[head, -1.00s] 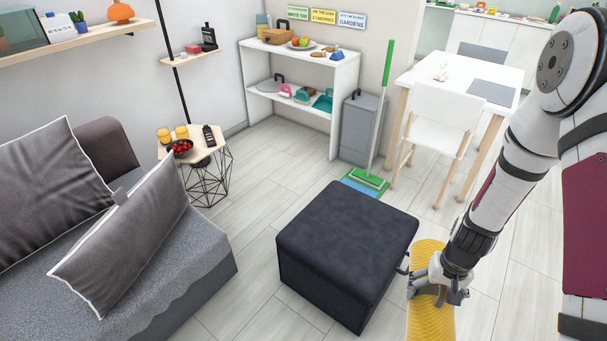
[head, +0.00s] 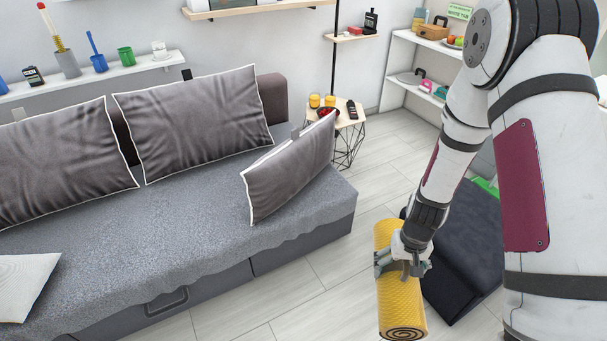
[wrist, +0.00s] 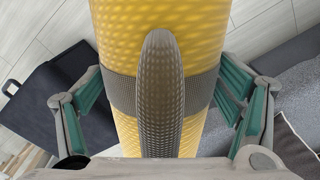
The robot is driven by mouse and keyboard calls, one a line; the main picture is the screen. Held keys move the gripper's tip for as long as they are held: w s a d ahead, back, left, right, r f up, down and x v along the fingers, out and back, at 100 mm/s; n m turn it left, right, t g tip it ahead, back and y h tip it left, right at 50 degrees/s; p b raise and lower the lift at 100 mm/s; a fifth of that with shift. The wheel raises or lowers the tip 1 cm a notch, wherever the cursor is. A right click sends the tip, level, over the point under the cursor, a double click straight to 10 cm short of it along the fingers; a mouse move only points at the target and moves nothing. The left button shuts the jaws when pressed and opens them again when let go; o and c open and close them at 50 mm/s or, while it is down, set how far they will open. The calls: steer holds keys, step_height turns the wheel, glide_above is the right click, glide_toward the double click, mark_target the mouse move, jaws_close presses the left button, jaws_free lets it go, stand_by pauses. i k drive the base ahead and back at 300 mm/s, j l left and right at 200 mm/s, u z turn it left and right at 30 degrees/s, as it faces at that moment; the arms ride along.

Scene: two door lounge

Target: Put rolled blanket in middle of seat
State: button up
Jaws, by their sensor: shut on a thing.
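The rolled blanket (head: 399,296) is a yellow textured roll with a spiral end. It hangs in front of the sofa's right end, over the floor. My gripper (head: 402,262) is shut on it. In the wrist view the blanket (wrist: 205,40) has a dark band and a dark handle loop (wrist: 160,95), with the green-padded fingers (wrist: 160,110) on either side. The sofa seat (head: 180,225) is grey and fills the left of the head view. Its middle is bare. The blanket is apart from the seat.
Grey cushions (head: 190,125) lean along the sofa back, and another cushion (head: 290,170) stands at its right end. A pale cushion (head: 25,285) lies at the seat's front left. A dark ottoman (head: 462,250) is behind my arm. A side table (head: 345,120) stands beyond the sofa.

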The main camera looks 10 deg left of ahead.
mark_target(163, 238)
steer(key=i+j+u, duration=0.2)
steer(key=j, duration=0.25)
steer(key=i+j+u, duration=0.25)
steer(key=j, duration=0.2)
steer(key=i+j+u, duration=0.2)
steer(key=i+j, duration=0.5)
steer(key=j, duration=0.15)
